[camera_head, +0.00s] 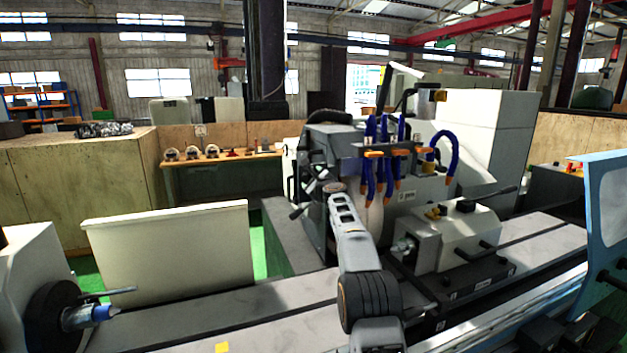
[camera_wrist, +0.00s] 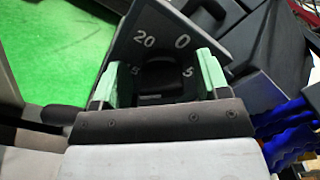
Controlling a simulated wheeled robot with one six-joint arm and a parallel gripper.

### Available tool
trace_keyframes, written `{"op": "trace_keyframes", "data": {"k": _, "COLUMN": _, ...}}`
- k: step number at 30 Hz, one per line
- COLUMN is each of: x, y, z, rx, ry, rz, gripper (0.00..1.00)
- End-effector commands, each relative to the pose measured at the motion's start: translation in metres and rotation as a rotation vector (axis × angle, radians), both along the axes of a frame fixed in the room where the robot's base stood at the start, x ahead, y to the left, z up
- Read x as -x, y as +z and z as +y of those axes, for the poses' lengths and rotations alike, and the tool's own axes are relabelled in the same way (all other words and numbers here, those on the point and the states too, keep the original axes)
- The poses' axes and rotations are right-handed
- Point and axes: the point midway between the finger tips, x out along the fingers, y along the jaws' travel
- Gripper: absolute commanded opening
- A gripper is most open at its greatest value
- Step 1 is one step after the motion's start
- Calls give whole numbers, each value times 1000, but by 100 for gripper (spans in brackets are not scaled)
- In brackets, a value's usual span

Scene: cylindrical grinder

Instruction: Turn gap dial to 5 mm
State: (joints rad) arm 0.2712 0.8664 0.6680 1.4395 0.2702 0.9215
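The gap dial shows in the wrist view as a dark plate (camera_wrist: 140,42) with white marks 20 and 0 at its far side. A 5 is at the right, and a partly covered number ending in 5 is at the left. Its black knob (camera_wrist: 163,84) lies between the two pale green fingers of my gripper (camera_wrist: 158,75). The fingers are apart, with dark space seeming to show on both sides of the knob. Which mark the knob points to cannot be told. In the head view my arm reaches to the grinder's front and hides the dial.
Blue coolant hoses (camera_head: 370,150) with orange nozzles hang just right of my arm's end; blue hose also shows in the wrist view (camera_wrist: 285,125). The tailstock (camera_head: 455,235) stands right of my arm. A pale panel (camera_head: 170,250) stands at the left.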

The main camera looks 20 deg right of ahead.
Motion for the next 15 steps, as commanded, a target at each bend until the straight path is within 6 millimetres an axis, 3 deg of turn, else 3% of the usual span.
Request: {"op": "trace_keyframes", "data": {"k": 15, "x": 0, "y": 0, "z": 0, "rx": 0, "ry": 0, "rz": 0, "gripper": 21}}
